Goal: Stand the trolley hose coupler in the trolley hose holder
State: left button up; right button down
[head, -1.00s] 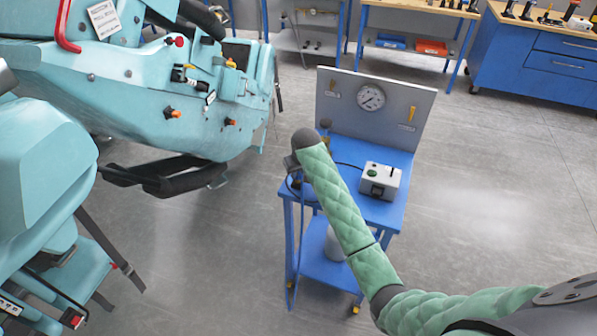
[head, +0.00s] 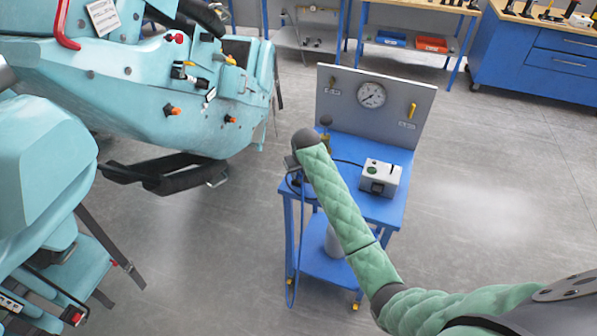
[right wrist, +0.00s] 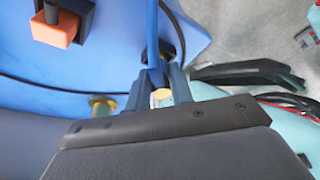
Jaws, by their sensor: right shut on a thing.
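My right gripper (right wrist: 160,88) is shut on the trolley hose coupler (right wrist: 160,96), whose yellowish brass end shows between the fingers in the right wrist view. A blue hose (right wrist: 152,45) runs up from the fingers in that view. A black part (right wrist: 170,42) lies beyond the hose; I cannot tell whether it is the hose holder. In the head view my right arm reaches over the left side of the blue trolley (head: 388,212); it hides the fingertips, the coupler and most of the holder area. The hose hangs down the trolley's left side (head: 291,262). My left gripper is out of view.
A grey panel with a gauge (head: 371,95) stands at the trolley's back. A grey box (head: 381,178) and a brass valve (head: 326,140) are on its top. A large turquoise machine (head: 150,95) fills the left. The floor to the right is clear.

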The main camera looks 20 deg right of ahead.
jog(key=c, duration=1.1)
grip_release()
jog(key=shift+c, duration=0.2)
jog(key=shift+s+r+b, duration=0.1)
jog(key=shift+r+b, duration=0.15)
jog(key=shift+b, duration=0.05)
jog(key=b+v, duration=0.2)
jog(key=v, duration=0.4)
jog(key=shift+b, duration=0.4)
jog(key=shift+s+r, duration=0.15)
jog(key=shift+r, duration=0.5)
